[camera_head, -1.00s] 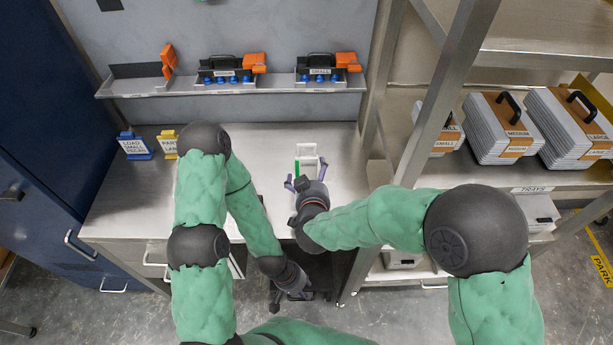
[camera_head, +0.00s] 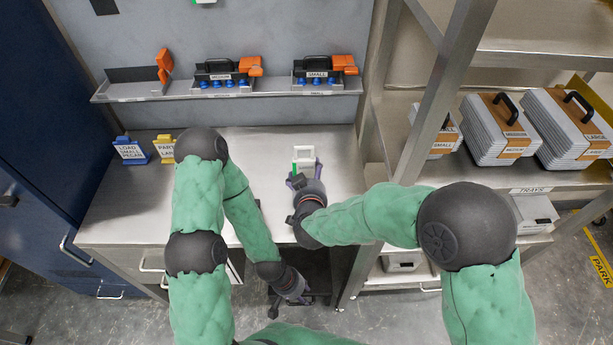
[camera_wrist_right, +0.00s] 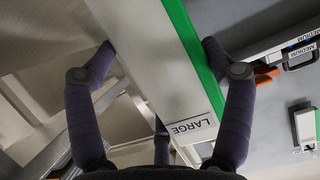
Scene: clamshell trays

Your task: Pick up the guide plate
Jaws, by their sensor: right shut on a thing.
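The guide plate (camera_head: 304,153) is a pale piece with a green edge, over the steel counter in the head view. In the right wrist view the plate (camera_wrist_right: 165,75) runs between my fingers, with its green edge at right and a label reading LARGE. My right gripper (camera_head: 304,172) is shut on it, one finger on each side. The fingers also show in the right wrist view (camera_wrist_right: 160,52). I cannot tell whether the plate touches the counter. My left gripper (camera_head: 303,299) hangs low in front of the counter; its fingers are too dark to read.
Blue (camera_head: 131,151) and yellow (camera_head: 165,149) signs stand at the counter's back left. A wall shelf (camera_head: 270,90) carries black and orange tools. A steel rack (camera_head: 440,70) with stacked trays (camera_head: 500,128) rises at right. Another green-edged piece (camera_wrist_right: 305,125) shows in the right wrist view.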

